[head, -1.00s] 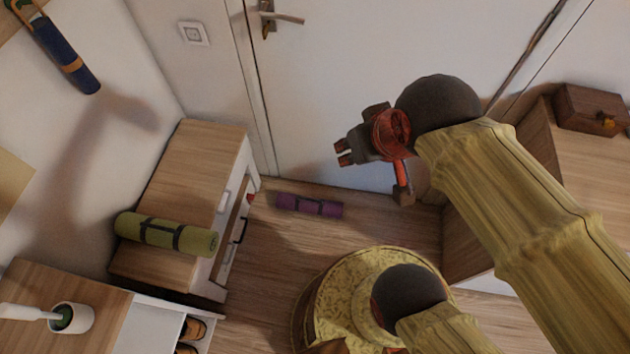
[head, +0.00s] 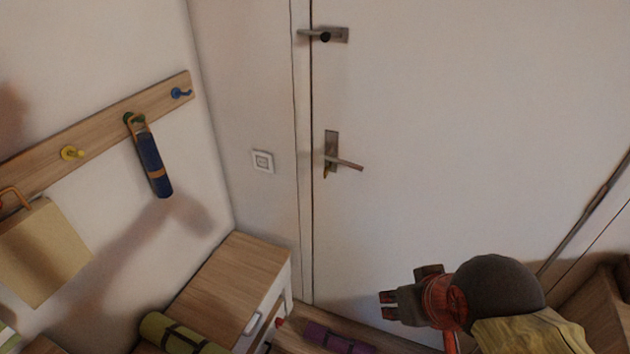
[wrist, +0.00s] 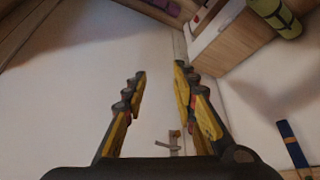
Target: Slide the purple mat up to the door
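The purple mat (head: 338,339) is rolled up with dark straps and lies on the floor near the foot of the white door (head: 455,140). The bottom of the picture cuts part of it off in the head view, and I cannot tell whether it touches the door. It also shows at the top edge of the wrist view (wrist: 164,6). My gripper (head: 386,306) is in the air in front of the door, above and to the right of the mat in the head view. In the wrist view my gripper (wrist: 160,75) has its fingers apart with nothing between them.
A wooden-topped drawer cabinet (head: 230,285) stands left of the mat, with a rolled green mat (head: 180,336) on it. A blue rolled item (head: 152,165) hangs from the wall rack (head: 98,133). Wooden furniture (head: 605,300) stands at the right.

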